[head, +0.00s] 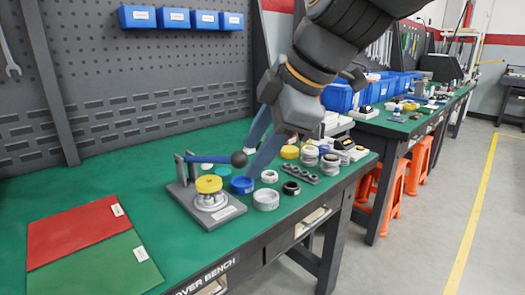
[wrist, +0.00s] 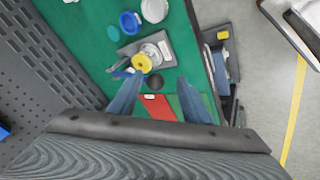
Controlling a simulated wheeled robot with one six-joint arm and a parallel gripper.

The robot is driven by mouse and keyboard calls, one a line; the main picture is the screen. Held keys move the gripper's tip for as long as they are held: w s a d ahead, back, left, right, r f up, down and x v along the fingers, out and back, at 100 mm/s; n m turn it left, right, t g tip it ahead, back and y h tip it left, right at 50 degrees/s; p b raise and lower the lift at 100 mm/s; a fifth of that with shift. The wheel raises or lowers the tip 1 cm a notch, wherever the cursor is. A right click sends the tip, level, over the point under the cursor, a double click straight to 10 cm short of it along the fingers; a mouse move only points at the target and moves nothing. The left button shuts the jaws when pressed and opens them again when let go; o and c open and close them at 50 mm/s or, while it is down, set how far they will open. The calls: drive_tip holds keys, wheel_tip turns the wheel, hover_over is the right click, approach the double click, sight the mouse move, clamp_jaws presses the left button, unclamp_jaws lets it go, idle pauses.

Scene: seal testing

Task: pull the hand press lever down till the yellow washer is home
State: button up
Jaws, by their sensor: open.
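The hand press (head: 216,212) stands on the green bench, with a grey base plate and an upright post at its back left. Its blue lever (head: 208,159) runs roughly level to a dark ball knob (head: 239,159). The yellow washer (head: 208,184) sits on top of the press's round metal part, below the lever; how far it is seated cannot be told. In the wrist view the washer (wrist: 142,63) and knob (wrist: 155,83) also show. My gripper (head: 250,160) is open and empty beside the knob. In the wrist view the knob appears between its blue fingers (wrist: 158,82); contact cannot be told.
Red (head: 76,239) and green (head: 95,268) mats lie at the front left. A blue round part (head: 242,185), a white ring (head: 266,200) and several other rings stand right of the press. A pegboard with blue bins (head: 137,16) rises behind the bench.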

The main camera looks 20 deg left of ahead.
drive_tip(key=shift+r+p, duration=0.2)
drive_tip(key=shift+p, duration=0.1)
drive_tip(key=c, duration=0.7)
drive_tip(key=shift+r+m+p, duration=0.4)
drive_tip(key=shift+p, duration=0.15)
clamp_jaws()
drive_tip(key=w+a+r+m+h+p, duration=0.1)
drive_tip(key=w+r+m+p, duration=0.2)
drive_tip(key=r+m+p, duration=1.45)
drive_tip(key=shift+s+a+f+n+g+p, duration=0.15)
drive_tip(key=shift+a+f+n+p, duration=0.7)
drive_tip(key=shift+f, duration=2)
drive_tip(key=shift+f+n+g+p, duration=0.1)
drive_tip(key=shift+f+n+p, duration=0.2)
drive_tip(key=shift+f+p, duration=1.9)
drive_tip(key=shift+s+a+f+n+g+p, duration=0.15)
drive_tip(key=shift+a+f+n+p, duration=0.4)
drive_tip(key=shift+f, duration=3)
